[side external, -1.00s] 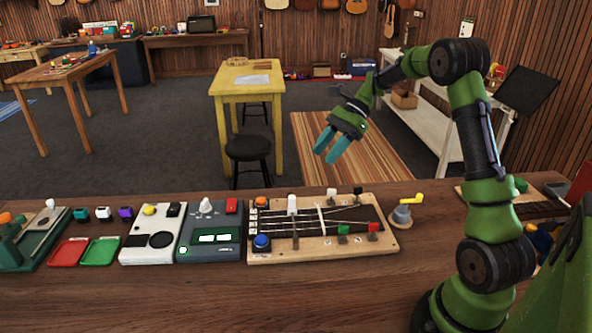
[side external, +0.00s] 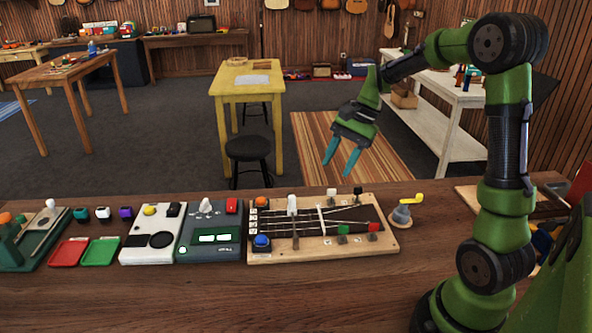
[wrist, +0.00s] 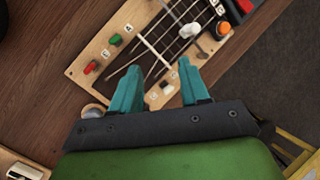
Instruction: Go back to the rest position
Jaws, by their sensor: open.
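My gripper (side external: 342,160) is open and empty, raised above and behind the workbench (side external: 330,290) in the side view, with its teal fingers pointing down. In the wrist view my gripper (wrist: 168,98) shows two teal fingers spread apart with nothing between them. Beyond them lies the wooden string board (side external: 370,258), with a blue button, a white slider and red and green pegs. The board also shows in the wrist view (wrist: 85,65). No fingertip touches it.
A grey post with a yellow crank (side external: 403,213) stands right of the board. A dark green box (side external: 208,245), a white box (side external: 150,245) and red (side external: 68,252) and green (side external: 101,251) trays stand left. The air around my gripper is clear.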

